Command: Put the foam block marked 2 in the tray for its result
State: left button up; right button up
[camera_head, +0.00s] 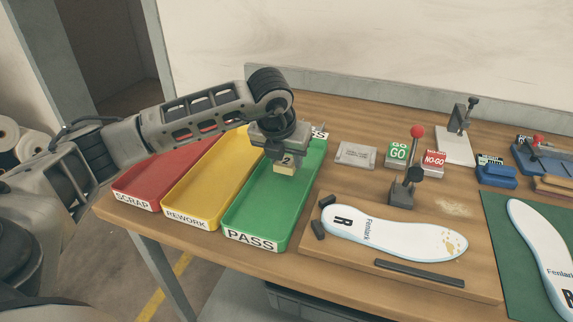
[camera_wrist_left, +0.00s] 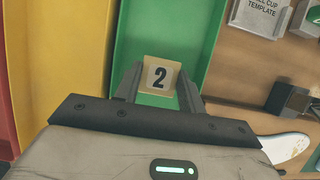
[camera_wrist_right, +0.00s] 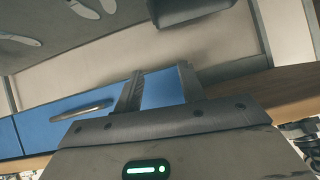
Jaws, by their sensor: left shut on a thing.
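The foam block marked 2 (camera_head: 285,164) is cream-coloured with a dark numeral, and it also shows in the left wrist view (camera_wrist_left: 160,76). My left gripper (camera_head: 283,160) is shut on it and holds it over the green PASS tray (camera_head: 262,240). How high it is above the tray floor I cannot tell exactly. The yellow REWORK tray (camera_head: 190,222) and the red SCRAP tray (camera_head: 140,200) lie to the left, both with bare floors in view. My right gripper (camera_wrist_right: 158,85) shows only in its wrist view, open and empty, away from the trays.
Right of the PASS tray, a wooden board holds a white insole (camera_head: 400,236) and a red-knobbed clamp (camera_head: 410,165). GO (camera_head: 398,152) and NO-GO (camera_head: 433,162) blocks and a grey template (camera_head: 355,155) stand behind. A second insole (camera_head: 543,250) lies on a green mat.

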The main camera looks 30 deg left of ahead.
pick_arm(q)
jog(key=shift+d+f, duration=0.15)
jog(key=shift+f, duration=1.25)
jog(key=o, duration=0.9)
jog(key=shift+r, duration=0.1)
jog(key=v, duration=1.2)
jog(key=shift+b, duration=0.35)
